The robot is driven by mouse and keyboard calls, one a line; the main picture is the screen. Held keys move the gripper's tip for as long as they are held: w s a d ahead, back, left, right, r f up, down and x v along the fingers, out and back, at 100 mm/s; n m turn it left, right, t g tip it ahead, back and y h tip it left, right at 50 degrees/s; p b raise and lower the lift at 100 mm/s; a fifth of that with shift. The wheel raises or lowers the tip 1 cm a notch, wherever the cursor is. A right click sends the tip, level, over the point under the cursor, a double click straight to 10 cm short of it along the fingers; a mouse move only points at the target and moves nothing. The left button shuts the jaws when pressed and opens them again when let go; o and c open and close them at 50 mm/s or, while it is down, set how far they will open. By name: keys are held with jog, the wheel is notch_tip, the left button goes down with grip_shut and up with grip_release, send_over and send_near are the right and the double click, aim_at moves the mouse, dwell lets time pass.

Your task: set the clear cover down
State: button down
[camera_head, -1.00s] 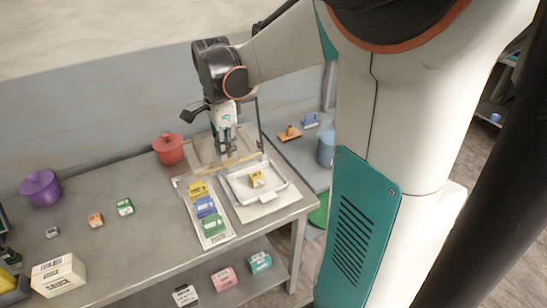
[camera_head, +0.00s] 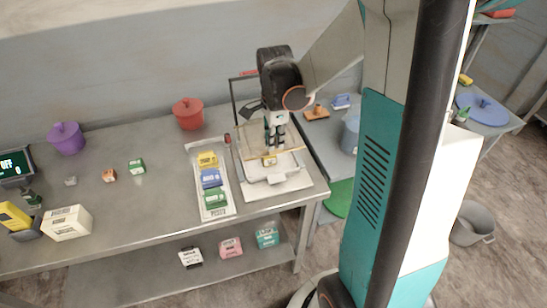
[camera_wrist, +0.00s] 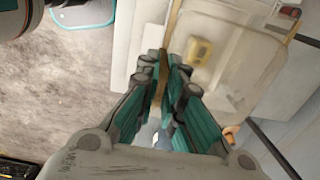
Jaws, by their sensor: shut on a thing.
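The clear cover (camera_head: 252,144) is a see-through pane with a tan edge strip, at the right end of the bench. My gripper (camera_head: 275,146) points down and is shut on the cover. In the wrist view my fingers (camera_wrist: 166,66) close around the tan strip, and the clear pane (camera_wrist: 245,60) spreads to the right. A yellow box (camera_head: 269,161) shows by the cover, and again in the wrist view (camera_wrist: 200,50). The white tray (camera_head: 292,171) lies under the cover. I cannot tell whether the cover touches it.
A long white tray (camera_head: 220,214) with yellow, blue and green boxes lies just left. A red pot (camera_head: 188,114) stands behind it, and a black upright frame (camera_head: 233,100) rises behind the cover. The bench's middle is mostly clear.

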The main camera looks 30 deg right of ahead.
aim_at(274, 154)
notch_tip(274, 154, down, 7)
jog(key=shift+f+b, duration=0.15)
jog(key=shift+b, duration=0.45)
jog(key=shift+f+b, duration=0.35)
jog(key=shift+b, duration=0.1)
jog(key=shift+f, duration=0.2)
jog(key=c, duration=1.7)
grip_release()
jog(key=shift+r, duration=0.1)
